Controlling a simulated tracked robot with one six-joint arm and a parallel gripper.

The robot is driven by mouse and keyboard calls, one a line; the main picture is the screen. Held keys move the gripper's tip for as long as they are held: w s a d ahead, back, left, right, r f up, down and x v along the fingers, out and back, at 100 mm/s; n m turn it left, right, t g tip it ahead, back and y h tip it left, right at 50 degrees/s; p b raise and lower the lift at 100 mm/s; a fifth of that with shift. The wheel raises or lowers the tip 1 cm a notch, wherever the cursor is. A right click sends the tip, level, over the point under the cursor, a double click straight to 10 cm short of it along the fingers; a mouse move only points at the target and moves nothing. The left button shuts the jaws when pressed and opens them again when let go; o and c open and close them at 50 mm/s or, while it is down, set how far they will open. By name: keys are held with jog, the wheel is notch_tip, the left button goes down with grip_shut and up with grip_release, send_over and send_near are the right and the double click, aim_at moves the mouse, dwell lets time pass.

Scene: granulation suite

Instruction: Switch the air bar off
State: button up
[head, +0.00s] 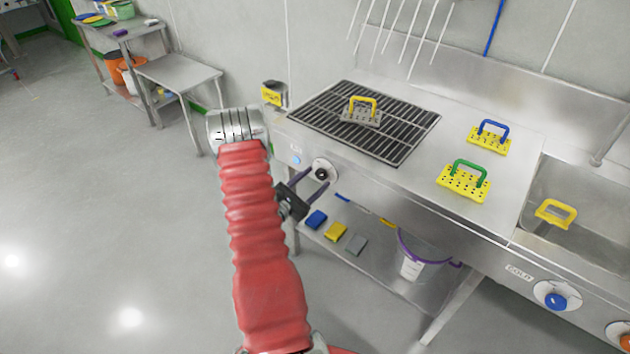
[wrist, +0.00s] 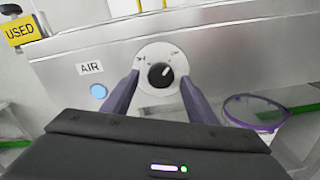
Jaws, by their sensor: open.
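The air bar control is a black knob (wrist: 161,75) on a round white dial (wrist: 150,52), set in the steel front panel under an AIR label (wrist: 90,68) to its left. A light mark on the knob points up and slightly right; the small dial markings are too blurred to read. The knob also shows in the head view (head: 321,174), below the grate. My gripper (wrist: 160,80) is open, its two purple fingers either side of the knob, with a visible gap on each side. Contact cannot be seen.
A blue round button (wrist: 98,91) sits under the label. A yellow USED sign (wrist: 19,31) is at upper left. Below the bench, a shelf holds cloths and a purple-rimmed bucket (head: 412,268). Handled perforated plates, including a green-handled one (head: 463,182), stand on the steel top.

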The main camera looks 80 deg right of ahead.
jog(key=shift+s+d, duration=0.15)
jog(key=shift+d, duration=0.2)
jog(key=shift+c, duration=0.3)
jog(key=c, duration=0.9)
jog(key=shift+a, duration=0.2)
jog(key=shift+c, duration=0.6)
jog(key=shift+d, duration=0.15)
